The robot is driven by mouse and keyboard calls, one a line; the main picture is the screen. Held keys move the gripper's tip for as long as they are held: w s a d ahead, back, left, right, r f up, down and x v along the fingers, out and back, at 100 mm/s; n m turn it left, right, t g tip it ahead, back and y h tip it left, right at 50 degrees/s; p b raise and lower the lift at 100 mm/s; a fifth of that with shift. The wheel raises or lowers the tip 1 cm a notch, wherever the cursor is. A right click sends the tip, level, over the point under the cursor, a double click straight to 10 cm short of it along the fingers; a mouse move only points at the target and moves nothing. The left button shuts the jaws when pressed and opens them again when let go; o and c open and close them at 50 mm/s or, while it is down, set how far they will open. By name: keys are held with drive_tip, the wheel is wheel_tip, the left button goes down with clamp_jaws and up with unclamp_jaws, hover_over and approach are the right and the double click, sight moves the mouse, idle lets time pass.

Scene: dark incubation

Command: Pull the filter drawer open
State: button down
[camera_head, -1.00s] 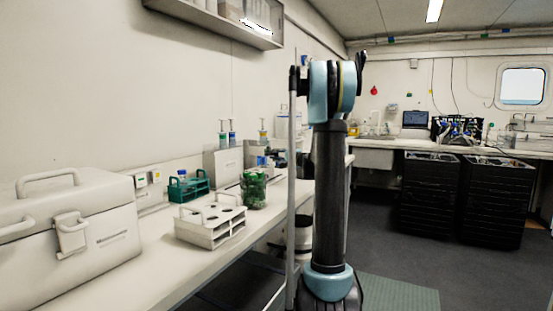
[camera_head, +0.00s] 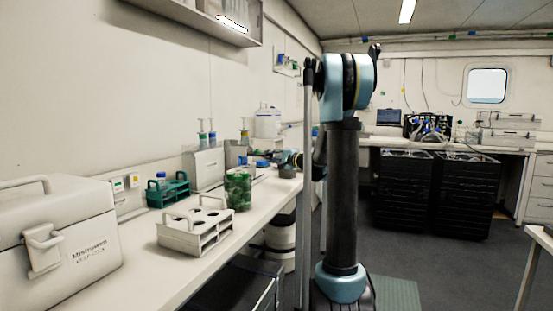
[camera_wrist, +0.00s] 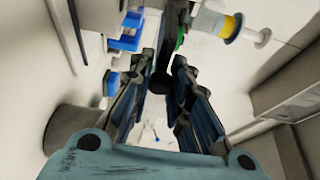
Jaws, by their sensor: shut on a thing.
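In the wrist view my gripper (camera_wrist: 160,85) has its two dark fingers around a dark, narrow part (camera_wrist: 168,35) that runs up between the fingertips. The jaws are closed on this part. I cannot tell whether it is the filter drawer's handle, and no drawer front shows clearly. In the head view my arm (camera_head: 342,200) stands upright in the middle, and its far end reaches left over the bench beside small blue items (camera_head: 262,163). The fingers are too small and covered there to make out.
A white bench (camera_head: 215,260) runs along the left wall. It bears a cool box (camera_head: 75,235), a white rack (camera_head: 195,232), a teal rack (camera_head: 168,192) and a green-filled jar (camera_head: 238,190). Black crates (camera_head: 435,195) stand at the back. The floor to the right is open.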

drive_tip(key=shift+s+d+f, duration=0.15)
drive_tip(key=shift+s+d, duration=0.05)
drive_tip(key=shift+s, duration=0.05)
drive_tip(key=c, duration=1.5)
unclamp_jaws()
drive_tip(key=shift+w, duration=0.1)
drive_tip(key=shift+o, duration=0.2)
drive_tip(key=shift+d, duration=0.1)
drive_tip(key=v, duration=1.2)
